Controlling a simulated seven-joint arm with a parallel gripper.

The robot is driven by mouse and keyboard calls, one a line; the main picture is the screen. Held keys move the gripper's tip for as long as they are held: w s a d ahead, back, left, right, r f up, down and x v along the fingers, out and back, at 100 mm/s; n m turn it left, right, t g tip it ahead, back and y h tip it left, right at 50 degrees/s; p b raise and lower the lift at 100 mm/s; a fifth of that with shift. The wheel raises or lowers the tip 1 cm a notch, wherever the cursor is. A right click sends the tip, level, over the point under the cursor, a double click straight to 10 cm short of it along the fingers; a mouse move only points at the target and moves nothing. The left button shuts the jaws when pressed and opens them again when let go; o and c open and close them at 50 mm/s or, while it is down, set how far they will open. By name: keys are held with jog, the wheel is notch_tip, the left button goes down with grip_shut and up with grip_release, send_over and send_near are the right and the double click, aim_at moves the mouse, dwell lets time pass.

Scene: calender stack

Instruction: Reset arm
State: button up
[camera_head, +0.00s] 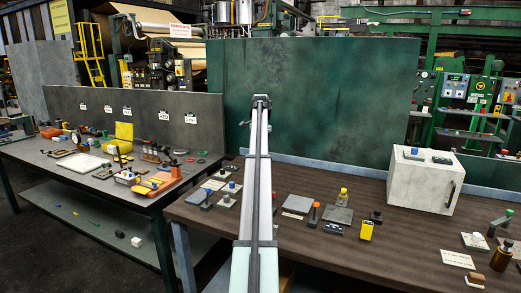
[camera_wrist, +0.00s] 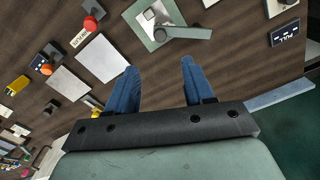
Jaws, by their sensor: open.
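My arm reaches up and away from the camera in the head view, over the brown workbench. My gripper's two blue fingers (camera_wrist: 162,88) show in the wrist view, spread apart with nothing between them. The brown workbench surface (camera_wrist: 225,60) lies beyond the fingers, with bare wood in the gap. In the head view I cannot make out the fingers at the far end of the arm.
A cluttered second table (camera_head: 75,175) is at left. A green panel (camera_head: 330,95) rises behind the bench. The bench's middle front is clear.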

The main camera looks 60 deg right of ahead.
dwell(0.3)
